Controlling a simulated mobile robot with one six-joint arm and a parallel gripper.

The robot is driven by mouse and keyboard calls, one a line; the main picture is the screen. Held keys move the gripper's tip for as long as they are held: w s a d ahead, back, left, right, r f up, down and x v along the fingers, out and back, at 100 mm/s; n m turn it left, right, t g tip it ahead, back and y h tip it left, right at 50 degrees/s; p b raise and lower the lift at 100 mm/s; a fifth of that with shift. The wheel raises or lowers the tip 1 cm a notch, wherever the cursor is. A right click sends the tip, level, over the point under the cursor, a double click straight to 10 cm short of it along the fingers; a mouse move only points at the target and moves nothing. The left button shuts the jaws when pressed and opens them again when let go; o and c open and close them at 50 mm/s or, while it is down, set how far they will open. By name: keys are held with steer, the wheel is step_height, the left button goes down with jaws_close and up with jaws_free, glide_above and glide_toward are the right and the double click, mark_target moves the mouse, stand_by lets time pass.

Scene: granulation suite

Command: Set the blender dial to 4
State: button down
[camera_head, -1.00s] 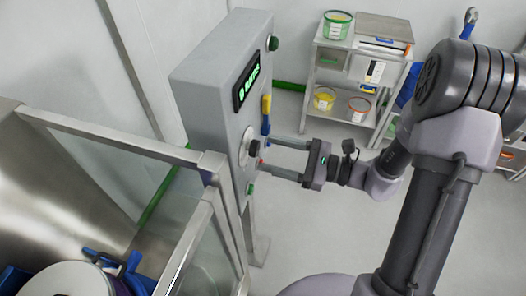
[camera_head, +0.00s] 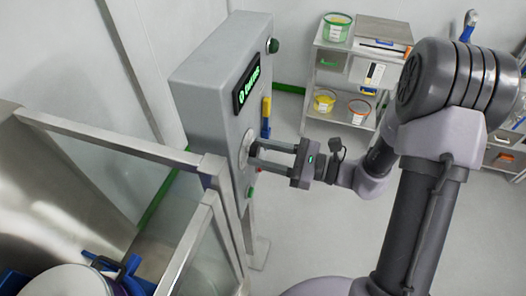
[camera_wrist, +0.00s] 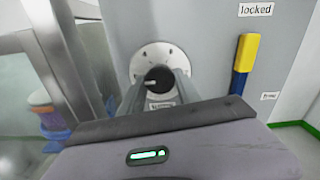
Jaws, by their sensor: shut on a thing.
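The blender control box (camera_head: 205,95) is a grey cabinet with a green lit display (camera_head: 246,84) whose text I cannot read surely. The dial shows in the wrist view as a dark round knob (camera_wrist: 159,77) with a pale pointer mark, on a light round plate (camera_wrist: 146,56) with dots around it. My gripper (camera_head: 256,153) reaches the panel from the right, its two fingers on either side of the knob and shut on it. In the wrist view my gripper (camera_wrist: 157,88) hides the lower part of the plate. The number at the pointer is not readable.
A yellow and blue switch handle (camera_head: 266,116) is right of the dial, under a "locked" label (camera_wrist: 256,9). A metal-framed glass guard (camera_head: 120,140) stands close left. A shelf cart (camera_head: 340,80) with tubs is behind.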

steer(key=m+p, duration=0.5)
steer(key=shift+r, duration=0.2)
steer(key=m+p, duration=0.2)
steer(key=m, duration=0.1)
steer(key=shift+m+p, duration=0.35)
steer(key=shift+m, duration=0.05)
steer(key=shift+f+m+p, duration=0.15)
steer(key=shift+m+p, duration=0.65)
steer(key=shift+m, duration=0.7)
steer(key=c, duration=0.9)
jaws_free()
steer(key=shift+o, duration=0.2)
steer(key=shift+d, duration=0.1)
